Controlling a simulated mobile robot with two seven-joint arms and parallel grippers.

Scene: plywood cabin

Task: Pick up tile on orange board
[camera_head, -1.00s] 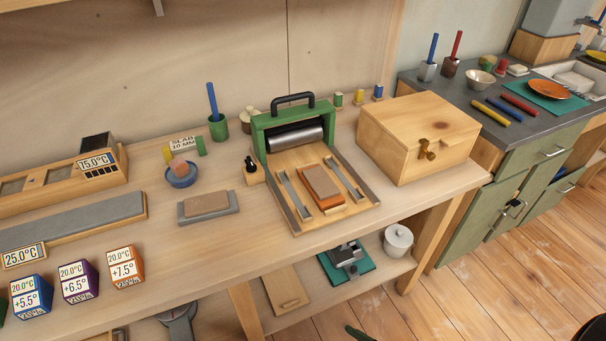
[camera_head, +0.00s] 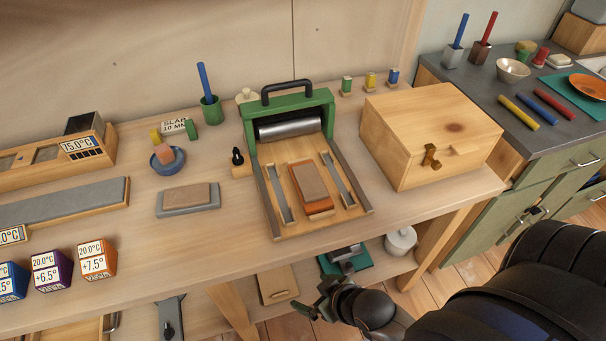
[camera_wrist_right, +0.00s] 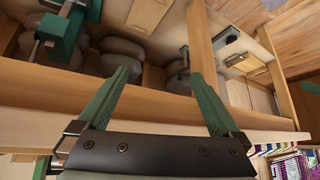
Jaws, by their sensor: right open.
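A brown clay tile (camera_head: 309,182) lies on an orange board (camera_head: 322,208), on the wooden bed of the green roller press (camera_head: 289,103). It lies between two grey metal rails in front of the roller. My right gripper (camera_head: 328,299) is low, in front of the table edge and below the tabletop, apart from the tile. In the right wrist view its two green fingers (camera_wrist_right: 162,73) stand wide apart with nothing between them. The tile is not seen in the wrist view. My left gripper is not in view.
A wooden box (camera_head: 430,135) with a brass latch stands right of the press. Another tile (camera_head: 187,195) lies on a grey slab at the left. The table's front edge and a lower shelf, with a white jar (camera_head: 400,242), are near my right arm.

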